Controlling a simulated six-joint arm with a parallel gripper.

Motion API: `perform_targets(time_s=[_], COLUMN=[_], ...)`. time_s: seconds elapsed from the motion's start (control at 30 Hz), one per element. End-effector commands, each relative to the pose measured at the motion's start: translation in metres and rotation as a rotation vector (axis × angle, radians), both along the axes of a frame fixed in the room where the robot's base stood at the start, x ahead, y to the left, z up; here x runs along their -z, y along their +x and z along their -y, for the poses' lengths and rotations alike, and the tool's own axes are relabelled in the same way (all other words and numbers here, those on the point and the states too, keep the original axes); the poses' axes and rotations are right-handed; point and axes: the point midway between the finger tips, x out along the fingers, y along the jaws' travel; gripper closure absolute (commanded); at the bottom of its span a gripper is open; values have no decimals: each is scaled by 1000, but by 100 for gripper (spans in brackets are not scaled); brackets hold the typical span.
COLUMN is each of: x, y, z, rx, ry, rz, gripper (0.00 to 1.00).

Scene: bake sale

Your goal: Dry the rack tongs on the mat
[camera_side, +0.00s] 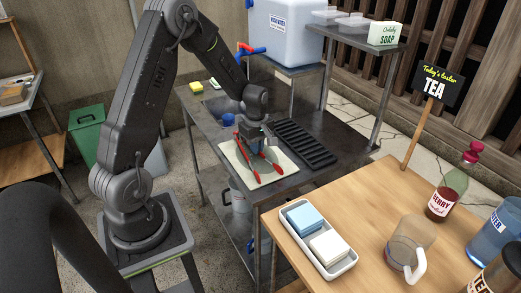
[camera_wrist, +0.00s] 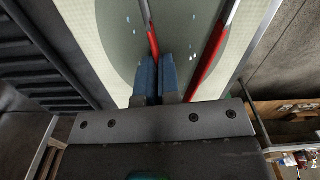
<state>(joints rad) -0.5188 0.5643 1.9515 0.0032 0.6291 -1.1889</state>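The tongs, with long red-and-metal arms (camera_side: 246,155), are at the pale mat (camera_side: 283,172) on the dark metal table. In the wrist view, one red arm (camera_wrist: 153,40) runs in between my blue fingertips and the other arm (camera_wrist: 208,55) passes to their right. My gripper (camera_side: 256,141) is low over the mat. Its fingers (camera_wrist: 158,72) are close together, with the red arm entering the narrow gap. A grey-green rounded patch (camera_wrist: 185,35) with small droplets lies on the mat below. Whether the tongs touch the mat is unclear.
A black slotted rack (camera_side: 305,143) lies right of the mat. A water tank (camera_side: 288,30) stands behind. The wooden table in front holds a white tray (camera_side: 345,266) with blue and white blocks, a jug (camera_side: 407,243) and a red bottle (camera_side: 446,193). A green bin (camera_side: 86,130) stands left.

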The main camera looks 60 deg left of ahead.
Motion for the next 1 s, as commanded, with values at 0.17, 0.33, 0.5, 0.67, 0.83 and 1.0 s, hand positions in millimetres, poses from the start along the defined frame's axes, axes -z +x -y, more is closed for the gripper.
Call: perform_targets(time_s=[0.17, 0.33, 0.5, 0.67, 0.83, 1.0], x=[1, 1, 1, 0, 1, 3], y=[-1, -1, -1, 0, -1, -1], z=[-17, -33, -48, -32, -16, 1], rx=[-2, -2, -2, 3, 3, 4], ry=[-1, 0, 0, 0, -1, -4], rz=[-2, -1, -2, -1, -2, -5], gripper=[100, 100, 100, 100, 100, 100])
